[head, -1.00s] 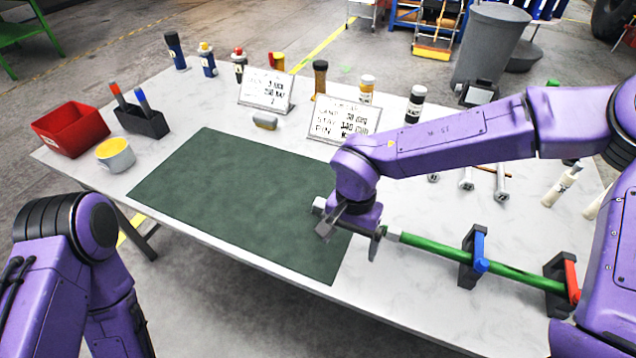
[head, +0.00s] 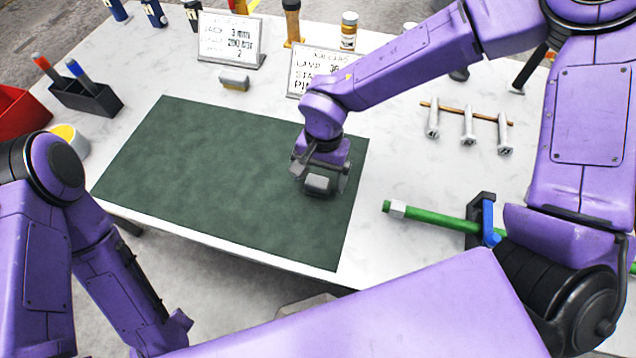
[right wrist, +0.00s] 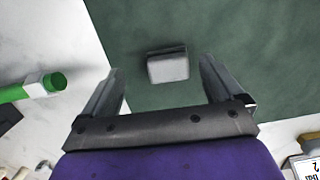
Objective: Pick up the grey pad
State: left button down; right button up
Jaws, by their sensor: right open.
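The grey pad (head: 318,185) is a small light grey block with a darker edge. It lies on the dark green mat (head: 200,170), near the mat's right side. My right gripper (head: 321,174) is over the mat at the pad, pointing down, and partly hides it in the head view. In the right wrist view the pad (right wrist: 167,67) shows between and beyond the two spread fingers (right wrist: 160,72), with green mat visible on both sides. The right gripper is open and holds nothing. My left arm shows at the left, but its gripper is not in view.
A green rod (head: 440,218) in a blue-clamped stand lies right of the mat. A pen holder (head: 88,97) and yellow cup (head: 68,138) are left.

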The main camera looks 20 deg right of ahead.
aim_at(318, 181)
jog(key=f, duration=0.1)
jog(key=w+f, duration=0.1)
jog(key=f, duration=0.1)
jog(key=w+f, duration=0.1)
jog(key=shift+a+f, duration=0.1)
jog(key=shift+f, duration=0.3)
jog(key=shift+w+f, duration=0.1)
jog(key=shift+s, duration=0.2)
jog(key=shift+s+r, duration=0.25)
jog(key=shift+s, duration=0.05)
jog(key=c, duration=0.3)
jog(key=shift+s, duration=0.1)
jog(key=c, duration=0.8)
jog(key=shift+c, duration=0.2)
pick_arm(q)
jog(key=shift+w+r, duration=0.3)
jog(key=shift+w, duration=0.15)
